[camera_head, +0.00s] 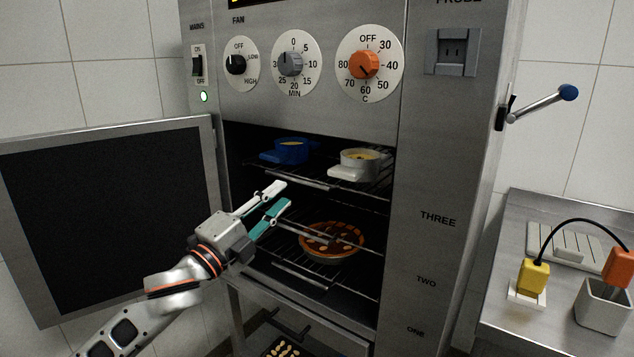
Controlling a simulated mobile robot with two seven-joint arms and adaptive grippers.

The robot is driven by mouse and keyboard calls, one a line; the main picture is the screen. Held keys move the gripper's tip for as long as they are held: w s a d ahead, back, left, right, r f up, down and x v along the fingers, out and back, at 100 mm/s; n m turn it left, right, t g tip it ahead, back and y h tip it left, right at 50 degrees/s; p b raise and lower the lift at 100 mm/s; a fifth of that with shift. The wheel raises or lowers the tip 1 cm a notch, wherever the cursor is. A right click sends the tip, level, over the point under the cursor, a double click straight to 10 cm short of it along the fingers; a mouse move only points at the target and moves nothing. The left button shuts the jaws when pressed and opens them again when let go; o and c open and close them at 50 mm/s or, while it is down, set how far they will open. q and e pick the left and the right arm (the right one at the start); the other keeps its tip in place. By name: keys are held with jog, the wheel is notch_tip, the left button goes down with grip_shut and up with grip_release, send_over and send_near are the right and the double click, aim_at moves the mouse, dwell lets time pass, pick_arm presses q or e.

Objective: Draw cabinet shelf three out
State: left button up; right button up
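The cabinet (420,140) stands open, and its black-panelled door (110,220) is swung out to the left. The top wire shelf (296,180), which appears level with the THREE label (437,219), holds a blue pot (290,151) and a white pot (359,164). A lower wire shelf (298,277) holds a pie (331,242). My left gripper (284,195) is in front of the cabinet opening, just below the top shelf's front bar in the picture. Its white and teal fingers are apart, with nothing seen between them. My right gripper is out of view.
A tray with pale pieces (283,348) sits low in the cabinet. A blue-knobbed lever (545,103) sticks out at the right. A metal side table (510,195) holds a yellow plug (533,274) and an orange plug (620,266) joined by a black cable.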

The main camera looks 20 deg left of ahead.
aim_at(295, 181)
pick_arm(q)
jog(key=shift+b+x, duration=0.4)
jog(key=shift+x, duration=3.3)
jog(key=shift+c, duration=0.5)
grip_shut()
